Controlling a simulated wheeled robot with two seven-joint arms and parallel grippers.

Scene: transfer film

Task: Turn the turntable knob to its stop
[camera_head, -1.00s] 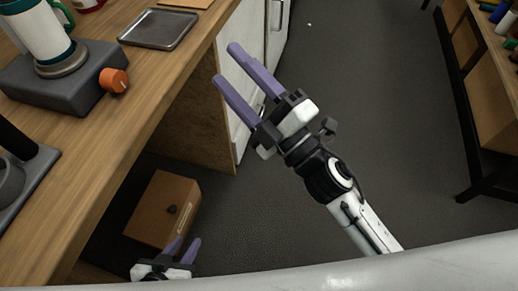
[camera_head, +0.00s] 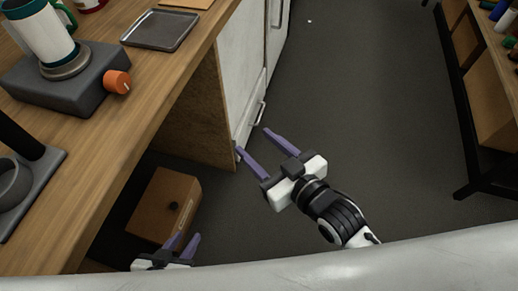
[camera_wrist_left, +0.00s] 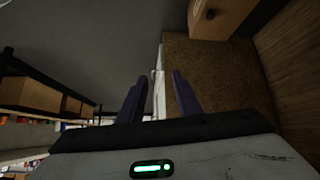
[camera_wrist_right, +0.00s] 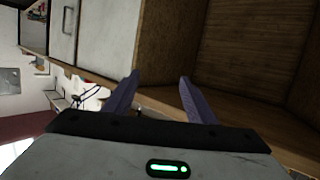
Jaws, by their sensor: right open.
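The orange knob (camera_head: 117,82) sticks out of the side of the dark grey turntable base (camera_head: 60,88) on the wooden bench. A white cup with green trim (camera_head: 40,32) stands on the round turntable plate (camera_head: 66,65). My right gripper (camera_head: 253,143) is open and empty, beside the bench and well apart from the knob, to its lower right. Its purple fingers also show in the right wrist view (camera_wrist_right: 158,95). My left gripper (camera_head: 183,243) is low at the bottom of the head view, open and empty; its fingers show in the left wrist view (camera_wrist_left: 152,98).
A grey tray (camera_head: 158,30) lies on the bench beyond the turntable. A dark stand (camera_head: 38,190) is at the near left. A brown box (camera_head: 165,205) sits below the bench. White cabinets (camera_head: 240,85) adjoin it. A shelf (camera_head: 490,110) stands at right; floor between is clear.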

